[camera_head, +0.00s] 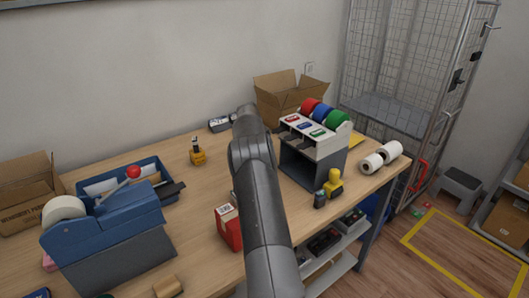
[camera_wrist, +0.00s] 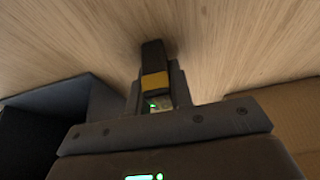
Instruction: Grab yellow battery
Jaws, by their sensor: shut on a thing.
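In the wrist view, a dark battery with a yellow band (camera_wrist: 154,81) stands out beyond my gripper (camera_wrist: 157,76). My gripper is shut on it, with a dark grey finger on either side. Pale wood fills the background beyond it; I cannot tell whether the battery touches the wood. In the head view my grey arm reaches over the table, and it hides the gripper and the held battery.
On the wooden table (camera_head: 190,190) stand a blue tape dispenser (camera_head: 105,235), a red box (camera_head: 229,230), a yellow-based tool (camera_head: 198,157), a rack with coloured rolls (camera_head: 318,150), a yellow item (camera_head: 333,185) and white rolls (camera_head: 372,163). A cardboard box (camera_head: 285,105) stands behind.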

